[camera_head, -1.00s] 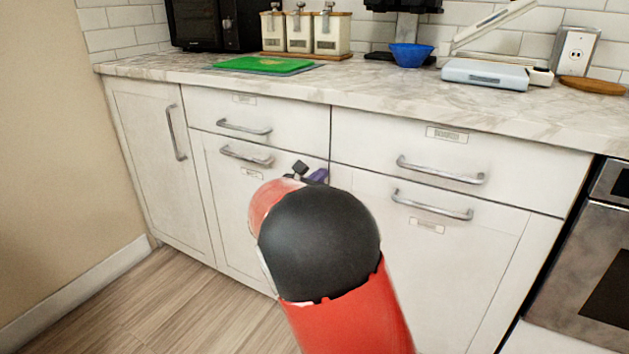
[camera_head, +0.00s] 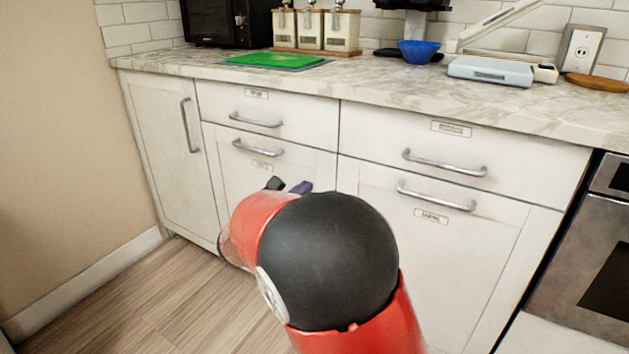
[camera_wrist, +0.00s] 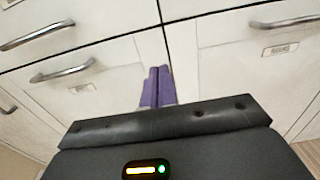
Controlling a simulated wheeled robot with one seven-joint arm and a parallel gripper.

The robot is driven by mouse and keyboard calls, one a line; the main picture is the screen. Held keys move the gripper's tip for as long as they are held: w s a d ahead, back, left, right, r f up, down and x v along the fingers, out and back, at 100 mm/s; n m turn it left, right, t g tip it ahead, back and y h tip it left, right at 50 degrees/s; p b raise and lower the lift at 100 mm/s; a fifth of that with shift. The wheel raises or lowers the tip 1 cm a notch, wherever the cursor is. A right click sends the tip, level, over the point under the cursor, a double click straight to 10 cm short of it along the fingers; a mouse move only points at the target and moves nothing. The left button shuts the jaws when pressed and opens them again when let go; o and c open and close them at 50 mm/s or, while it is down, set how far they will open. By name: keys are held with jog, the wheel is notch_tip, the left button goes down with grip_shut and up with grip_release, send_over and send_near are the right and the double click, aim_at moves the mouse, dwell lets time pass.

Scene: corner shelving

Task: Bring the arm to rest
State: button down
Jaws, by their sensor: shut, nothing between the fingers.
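My gripper shows in the wrist view (camera_wrist: 158,88) with its two purple fingers together and nothing between them. In the head view, a purple finger tip of my gripper (camera_head: 301,187) shows just past my red and black arm, which hides most of it. It is in front of the white cabinet fronts (camera_head: 325,170), below the drawer handles. I cannot tell the exact gap to the cabinet.
A marble counter (camera_head: 400,97) runs above, with a green board (camera_head: 275,60), a blue bowl (camera_head: 416,52) and a pale blue scale-like device (camera_head: 490,71). Metal handles (camera_head: 445,163) stick out. An oven (camera_head: 590,260) is at right. Wood floor (camera_head: 170,300) is clear at left.

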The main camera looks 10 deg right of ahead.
jog(key=s+d+f+m+g+y, duration=0.25)
jog(key=s+d+m+g, duration=0.75)
jog(key=s+d+m, duration=0.7)
jog(key=s+a+m+y, duration=0.4)
jog(key=s+m, duration=0.1)
jog(key=s, duration=0.3)
jog(key=s+a+m+t+y, duration=0.1)
jog(key=s+a+m+y, duration=0.3)
jog(key=s+m, duration=0.2)
jog(key=shift+s+p, duration=0.4)
jog(key=shift+s, duration=0.7)
jog(key=c, duration=2.2)
grip_release()
jog(key=shift+y, duration=0.25)
